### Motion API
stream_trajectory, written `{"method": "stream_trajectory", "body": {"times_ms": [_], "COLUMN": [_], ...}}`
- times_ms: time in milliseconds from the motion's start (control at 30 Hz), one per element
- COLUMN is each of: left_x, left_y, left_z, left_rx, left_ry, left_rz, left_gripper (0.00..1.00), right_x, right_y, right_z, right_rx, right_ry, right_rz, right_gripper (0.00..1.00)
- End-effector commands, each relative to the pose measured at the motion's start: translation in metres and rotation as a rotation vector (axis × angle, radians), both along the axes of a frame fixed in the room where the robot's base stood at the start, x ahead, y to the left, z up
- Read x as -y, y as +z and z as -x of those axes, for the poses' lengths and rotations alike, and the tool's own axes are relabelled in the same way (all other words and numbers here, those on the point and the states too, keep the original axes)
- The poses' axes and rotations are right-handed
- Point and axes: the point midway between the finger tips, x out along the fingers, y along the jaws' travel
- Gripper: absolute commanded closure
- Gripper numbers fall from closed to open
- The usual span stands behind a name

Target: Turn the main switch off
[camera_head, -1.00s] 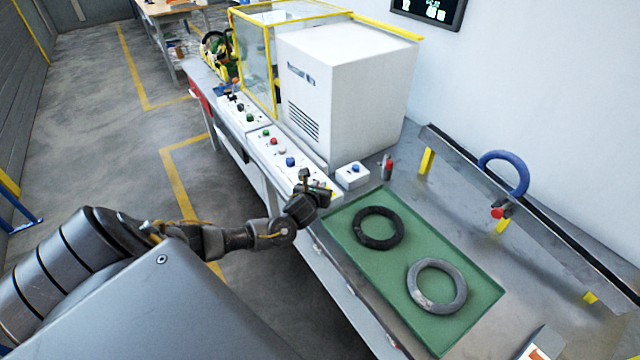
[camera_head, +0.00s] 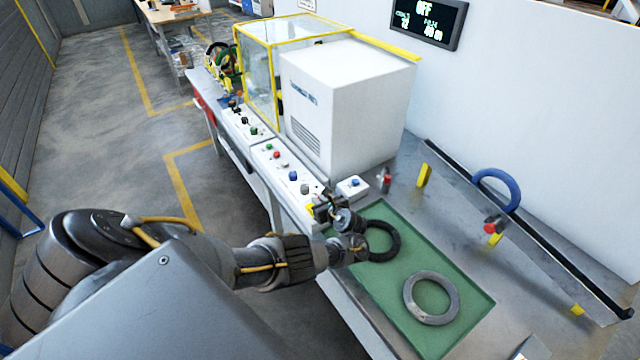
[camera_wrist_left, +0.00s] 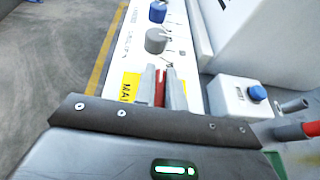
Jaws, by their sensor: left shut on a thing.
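The main switch shows in the left wrist view as a red handle (camera_wrist_left: 160,88) in front of a yellow label (camera_wrist_left: 130,87), partly lettered "MA", at the near end of the white control panel (camera_wrist_left: 140,45). My left gripper (camera_wrist_left: 161,78) is shut on the red handle, one finger on each side of it. In the head view my left gripper (camera_head: 322,207) is over the near end of the panel (camera_head: 268,157) and hides the switch. A bit of the yellow label (camera_head: 310,209) shows beside it. The wall display (camera_head: 428,20) reads "OFF". My right gripper is out of view.
A white box with a blue button (camera_head: 352,187) stands beside the panel, close to my gripper. A green mat (camera_head: 395,290) with a black ring (camera_head: 383,252) and a grey ring (camera_head: 432,318) lies in front. The large white cabinet (camera_head: 345,100) stands behind the panel.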

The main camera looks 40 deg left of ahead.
Motion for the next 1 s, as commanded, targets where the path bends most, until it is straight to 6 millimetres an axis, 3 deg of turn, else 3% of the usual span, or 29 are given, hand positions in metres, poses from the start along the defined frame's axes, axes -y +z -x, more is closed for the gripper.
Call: {"method": "stream_trajectory", "body": {"times_ms": [767, 800, 933, 1000], "left_x": [-0.0019, -0.0019, -0.0016, -0.0012], "left_y": [-0.0001, -0.0001, -0.0002, -0.0003], "left_z": [0.0012, 0.0013, 0.0010, 0.0008], "left_rx": [0.000, 0.000, 0.000, -0.001], "left_ry": [0.084, 0.084, 0.083, 0.083], "left_rz": [0.000, 0.000, 0.000, 0.000], "left_gripper": [1.00, 0.84, 0.67, 0.66], "right_x": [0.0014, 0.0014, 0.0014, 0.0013], "right_y": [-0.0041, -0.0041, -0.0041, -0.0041], "right_z": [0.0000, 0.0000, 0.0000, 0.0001], "right_rx": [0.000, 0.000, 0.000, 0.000], "right_ry": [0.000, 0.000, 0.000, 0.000], "right_rz": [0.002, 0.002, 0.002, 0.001], "right_gripper": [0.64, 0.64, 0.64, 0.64]}}
